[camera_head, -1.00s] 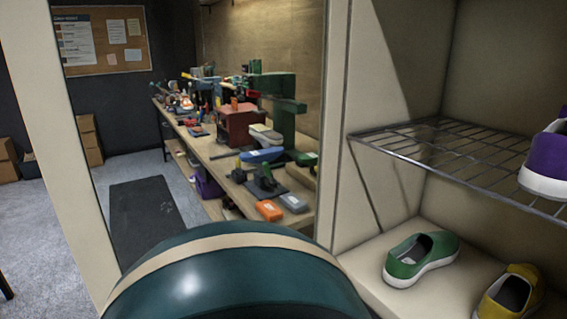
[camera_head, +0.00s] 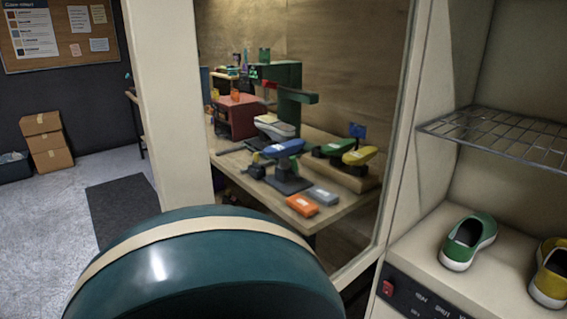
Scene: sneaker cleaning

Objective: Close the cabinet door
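The cream cabinet (camera_head: 425,232) stands open at the right, with its inside showing. A framed panel that looks like its glazed door stands open across the middle. The door's broad cream upright (camera_head: 168,90) is at the left, and its other side meets the cabinet front. The workshop shows through the pane. A wire shelf (camera_head: 500,137) crosses the cabinet. A green shoe (camera_head: 468,241) and a yellow shoe (camera_head: 551,272) stand on its floor. A large dark teal rounded part with a tan band, likely my arm, fills the bottom foreground. Neither gripper is in view.
A wooden workbench (camera_head: 345,203) with tools and shoes stands behind the door. A red switch (camera_head: 388,288) sits on the cabinet's dark control strip. Cardboard boxes (camera_head: 47,142) and a dark mat (camera_head: 122,205) lie on the floor at left.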

